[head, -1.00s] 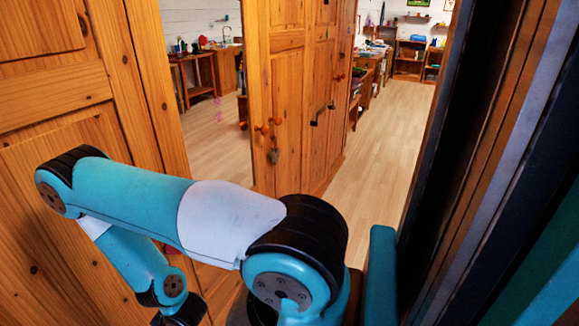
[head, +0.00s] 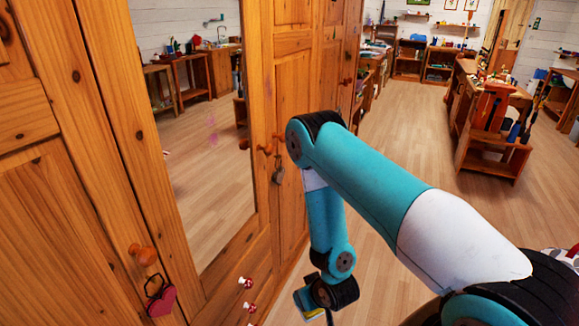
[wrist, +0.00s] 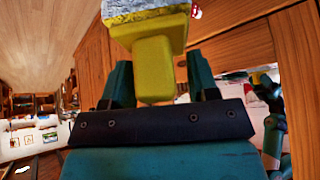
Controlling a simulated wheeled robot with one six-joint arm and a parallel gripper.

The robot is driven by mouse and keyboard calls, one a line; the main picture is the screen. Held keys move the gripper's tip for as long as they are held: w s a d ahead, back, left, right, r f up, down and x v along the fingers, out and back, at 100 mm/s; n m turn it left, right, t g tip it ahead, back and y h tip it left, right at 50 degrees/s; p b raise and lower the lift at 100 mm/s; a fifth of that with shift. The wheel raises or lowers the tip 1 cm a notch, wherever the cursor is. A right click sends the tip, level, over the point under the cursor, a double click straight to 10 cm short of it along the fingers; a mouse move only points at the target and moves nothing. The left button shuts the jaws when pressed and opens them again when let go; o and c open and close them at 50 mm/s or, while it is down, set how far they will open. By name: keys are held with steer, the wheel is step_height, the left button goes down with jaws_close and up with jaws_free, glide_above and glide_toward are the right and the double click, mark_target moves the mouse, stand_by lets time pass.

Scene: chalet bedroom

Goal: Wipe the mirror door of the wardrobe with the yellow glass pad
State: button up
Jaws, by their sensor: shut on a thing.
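The wardrobe's mirror door (head: 190,170) is at the left of the head view, a tall glass in a pine frame. Pink smudges (head: 212,132) show on the glass, which also reflects the room. The yellow glass pad (wrist: 155,65) is in the wrist view, with a yellow handle and a grey, rough face at the top. My gripper (wrist: 158,82) is shut on the handle, a teal finger on each side. In the head view my gripper (head: 318,300) is low, right of the mirror door and apart from it; the pad is mostly hidden there.
An orange knob (head: 143,254) with a red heart (head: 161,300) sticks out at the left. Another knob with a grey pendant (head: 278,174) is beside the mirror. Red-and-white knobs (head: 246,282) sit low.

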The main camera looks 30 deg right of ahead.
steer(key=w+a+r+m+t+y+b, duration=0.1)
steer(key=w+r+m+t+b, duration=0.15)
steer(key=w, duration=0.25)
steer(key=w+a+r+m+t+b, duration=0.1)
steer(key=w+r+b, duration=0.25)
steer(key=w, duration=0.25)
steer(key=w+a+r+m+t+y+b, duration=0.1)
steer(key=w+r+m+t+b, duration=0.2)
steer(key=r, duration=1.1)
steer(key=w+t+b, duration=0.1)
steer(key=w+t, duration=0.2)
steer(key=w, duration=0.1)
steer(key=shift+w+a+r+m, duration=0.35)
steer(key=shift+w+a, duration=0.05)
steer(key=r, duration=0.1)
steer(key=r+t+b, duration=0.1)
steer(key=r+t, duration=0.1)
steer(key=shift+w+a+r+m+b, duration=0.15)
steer(key=shift+w+r+m+b, duration=0.15)
steer(key=shift+r+m, duration=0.1)
jaws_close()
step_height(320, 180, up, 12)
steer(key=s+m+t+b, duration=0.1)
steer(key=m+t+b, duration=0.1)
steer(key=t+b, duration=0.1)
steer(key=w+a+p, duration=0.4)
steer(key=p, duration=0.2)
steer(key=shift+w+y, duration=0.35)
steer(key=shift+y, duration=0.05)
